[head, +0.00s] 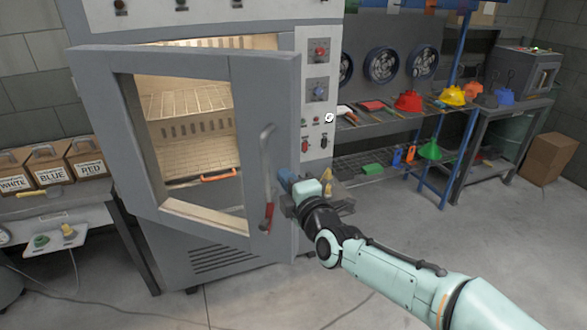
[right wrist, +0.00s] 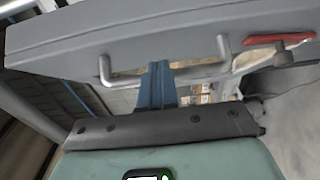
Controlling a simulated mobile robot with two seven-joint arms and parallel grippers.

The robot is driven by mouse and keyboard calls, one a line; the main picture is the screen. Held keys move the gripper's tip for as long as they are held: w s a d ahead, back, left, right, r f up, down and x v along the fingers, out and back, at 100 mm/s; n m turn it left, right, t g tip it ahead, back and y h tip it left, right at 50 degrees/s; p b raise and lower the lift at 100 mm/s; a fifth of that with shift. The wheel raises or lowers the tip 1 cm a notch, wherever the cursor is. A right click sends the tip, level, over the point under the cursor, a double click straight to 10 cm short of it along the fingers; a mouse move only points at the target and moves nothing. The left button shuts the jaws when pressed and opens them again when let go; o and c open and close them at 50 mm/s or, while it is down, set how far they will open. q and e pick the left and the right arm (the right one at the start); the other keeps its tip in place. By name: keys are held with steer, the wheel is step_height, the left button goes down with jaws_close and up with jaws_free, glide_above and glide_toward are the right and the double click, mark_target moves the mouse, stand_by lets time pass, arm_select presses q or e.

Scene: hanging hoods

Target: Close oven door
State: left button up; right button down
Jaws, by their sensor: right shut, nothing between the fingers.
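The grey oven door (head: 196,70) with its framed window stands open in the head view, and the lit oven interior (head: 190,130) shows through and above it. A metal bar handle (head: 266,160) is on the door's right side, with a red-tipped lever (head: 268,215) below it. My right gripper (head: 286,178) is just right of the handle, its blue fingers shut and empty. In the right wrist view the fingers (right wrist: 162,70) overlap the bar handle (right wrist: 125,78) on the door (right wrist: 180,35). I cannot tell whether they touch it. My left gripper is not in view.
The oven's control panel (head: 318,90) is behind the door's right edge. Boxes labelled WHITE, BLUE and RED stand on a left bench (head: 75,205). A shelf with hard hats (head: 408,101) is at the right. The floor (head: 480,235) at the right is clear.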

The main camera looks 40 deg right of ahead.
mark_target(286, 162)
steer(key=shift+w+d, duration=0.45)
steer(key=shift+d, duration=0.25)
steer(key=shift+w+d, duration=0.4)
steer(key=shift+d, duration=0.3)
steer(key=shift+d, duration=0.1)
